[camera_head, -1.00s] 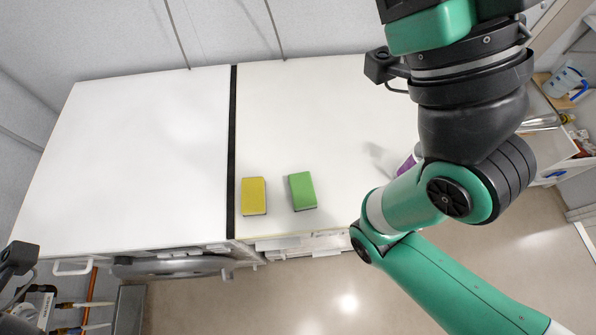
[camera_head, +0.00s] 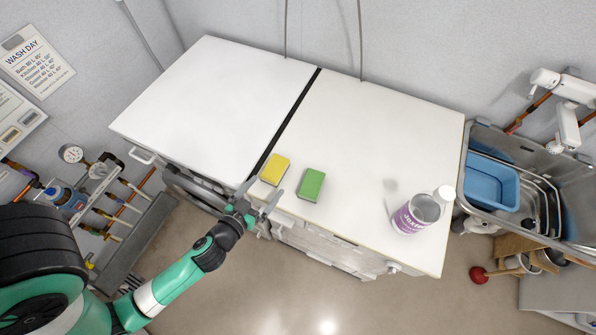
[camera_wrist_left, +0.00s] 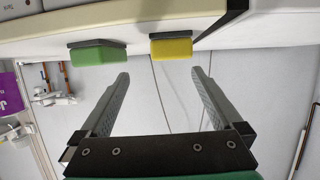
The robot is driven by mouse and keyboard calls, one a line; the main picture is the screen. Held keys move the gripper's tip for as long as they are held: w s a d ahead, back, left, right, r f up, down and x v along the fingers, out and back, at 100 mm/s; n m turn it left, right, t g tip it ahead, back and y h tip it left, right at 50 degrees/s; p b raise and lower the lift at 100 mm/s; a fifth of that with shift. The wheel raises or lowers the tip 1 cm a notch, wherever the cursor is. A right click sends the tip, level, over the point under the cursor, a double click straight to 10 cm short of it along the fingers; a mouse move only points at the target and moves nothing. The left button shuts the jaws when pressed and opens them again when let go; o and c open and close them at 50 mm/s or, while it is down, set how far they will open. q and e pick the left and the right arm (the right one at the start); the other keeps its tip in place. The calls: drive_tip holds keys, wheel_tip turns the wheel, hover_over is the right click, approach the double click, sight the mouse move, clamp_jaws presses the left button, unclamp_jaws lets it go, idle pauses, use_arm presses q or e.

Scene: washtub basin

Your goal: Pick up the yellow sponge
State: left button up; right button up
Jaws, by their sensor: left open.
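The yellow sponge (camera_head: 275,169) lies on the white worktop (camera_head: 360,130), just right of the black strip and near the front edge. My left gripper (camera_head: 260,197) is at the front edge of the worktop, just short of the yellow sponge, open and empty. In the left wrist view, the yellow sponge (camera_wrist_left: 171,47) shows beyond the gap between the spread fingers of my left gripper (camera_wrist_left: 160,76), not touching them. My right gripper is not in view.
A green sponge (camera_head: 311,185) lies close to the right of the yellow one. A purple-labelled bottle (camera_head: 408,216) stands near the worktop's right front corner. A sink with a blue tub (camera_head: 491,183) is at the right. The back of the worktop is clear.

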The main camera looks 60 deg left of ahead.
sight(267, 180)
use_arm(q)
drive_tip(key=shift+g, duration=0.4)
drive_tip(key=a+f+p, duration=0.1)
drive_tip(key=w+a+p, duration=0.1)
drive_tip(key=a+f+p, duration=0.1)
drive_tip(key=shift+w+a+f, duration=0.25)
drive_tip(key=shift+w+f, duration=0.05)
drive_tip(key=shift+w, duration=0.05)
drive_tip(key=shift+w+a+f, duration=0.15)
drive_tip(key=shift+w+f, duration=0.05)
drive_tip(key=shift+w+a, duration=0.1)
drive_tip(key=shift+w, duration=0.1)
drive_tip(key=x, duration=0.4)
drive_tip(key=shift+w+r+p, duration=0.25)
drive_tip(key=shift+r+p, duration=0.1)
drive_tip(key=shift+p, duration=0.05)
drive_tip(key=shift+w+a+f, duration=0.15)
drive_tip(key=shift+w, duration=0.1)
drive_tip(key=c, duration=1.2)
drive_tip(key=shift+c, duration=0.2)
